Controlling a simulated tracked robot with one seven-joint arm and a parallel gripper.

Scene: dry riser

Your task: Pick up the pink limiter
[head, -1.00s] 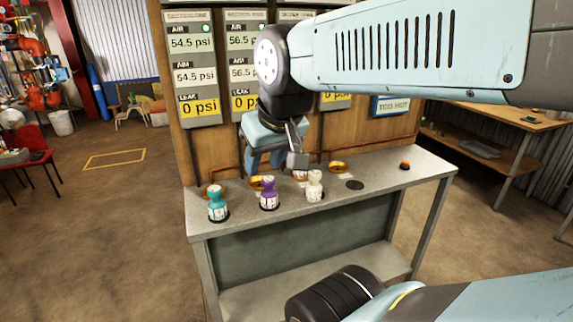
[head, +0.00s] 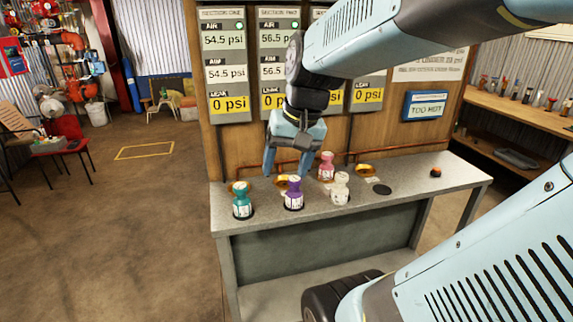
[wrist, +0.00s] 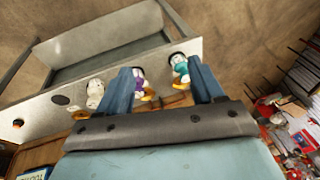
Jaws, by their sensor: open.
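The pink limiter (head: 327,166) stands upright at the back of the grey bench (head: 400,197), behind the white limiter (head: 340,188). The purple limiter (head: 293,193) and the teal limiter (head: 242,201) stand along the front to its left. My gripper (head: 287,174) is open, pointing down above the back of the bench, left of the pink limiter and behind the purple one. In the wrist view, my gripper (wrist: 160,85) shows its two fingers apart, with the purple limiter (wrist: 138,82), teal limiter (wrist: 181,68) and white limiter (wrist: 95,92) beyond. I cannot make out the pink one there.
Brass rings (head: 365,170) sit along the back of the bench. A dark round disc (head: 381,189) and an orange-topped button (head: 436,172) lie to the right. A wooden panel with gauges (head: 227,72) rises right behind the bench. The bench's right part is mostly clear.

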